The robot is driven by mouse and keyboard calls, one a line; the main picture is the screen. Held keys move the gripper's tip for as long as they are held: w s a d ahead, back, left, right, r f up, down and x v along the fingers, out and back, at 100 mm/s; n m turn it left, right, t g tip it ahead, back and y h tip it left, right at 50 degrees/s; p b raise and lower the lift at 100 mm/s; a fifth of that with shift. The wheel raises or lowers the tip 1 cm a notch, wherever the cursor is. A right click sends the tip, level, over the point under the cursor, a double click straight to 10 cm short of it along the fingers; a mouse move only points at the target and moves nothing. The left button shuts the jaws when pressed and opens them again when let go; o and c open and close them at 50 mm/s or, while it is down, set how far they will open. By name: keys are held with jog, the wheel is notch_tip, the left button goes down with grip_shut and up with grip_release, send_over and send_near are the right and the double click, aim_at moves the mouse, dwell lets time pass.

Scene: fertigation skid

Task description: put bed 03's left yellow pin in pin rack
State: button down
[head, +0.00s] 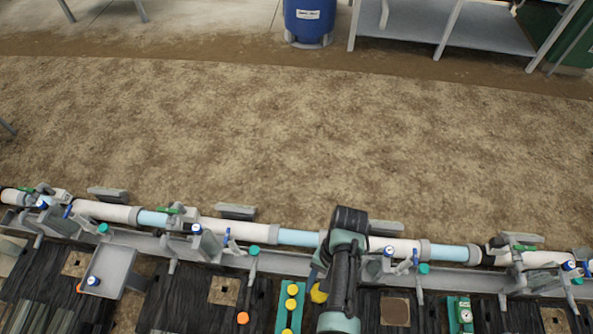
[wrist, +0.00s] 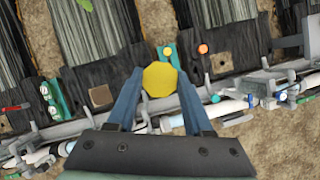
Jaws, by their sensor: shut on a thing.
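My gripper (head: 316,285) is low over the pipe row in the head view, partly hidden behind my arm. In the wrist view, its two blue fingers (wrist: 160,82) are shut on a yellow pin (wrist: 161,79). The pin's round yellow head faces the camera and its shaft is hidden. The head also shows beside my arm in the head view (head: 319,292). A teal strip with yellow round heads, which looks like the pin rack (head: 283,321), lies just left of my gripper. Part of it shows beyond the held pin in the wrist view (wrist: 164,60).
White and light-blue pipes (head: 300,238) with valves and brackets run across the front. An orange knob (head: 242,318) stands left of the teal strip. A grey tray (head: 112,265) is farther left. A teal block with a gauge (head: 461,316) is at right. Bare soil lies behind.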

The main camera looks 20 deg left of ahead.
jog(key=s+a+f+m+b, duration=0.1)
jog(key=a+f+b, duration=0.1)
jog(key=f+b, duration=1.1)
jog(key=s+a+f+m+y+b, duration=0.1)
jog(key=a+f+m+b, duration=0.1)
jog(key=f+b, duration=1.1)
jog(key=s+a+f+m+b, duration=0.2)
jog(key=f+b, duration=1.1)
jog(key=f, duration=0.2)
jog(key=shift+a+t+y, duration=0.3)
jog(key=shift+a+y, duration=0.1)
jog(key=shift+s+f, duration=0.1)
jog(key=shift+f, duration=0.1)
notch_tip(320, 180, down, 10)
jog(key=b, duration=1)
jog(key=shift+b, duration=0.3)
jog(key=shift+f, duration=0.15)
jog(key=shift+f, duration=0.5)
jog(key=shift+c, duration=1.1)
grip_release()
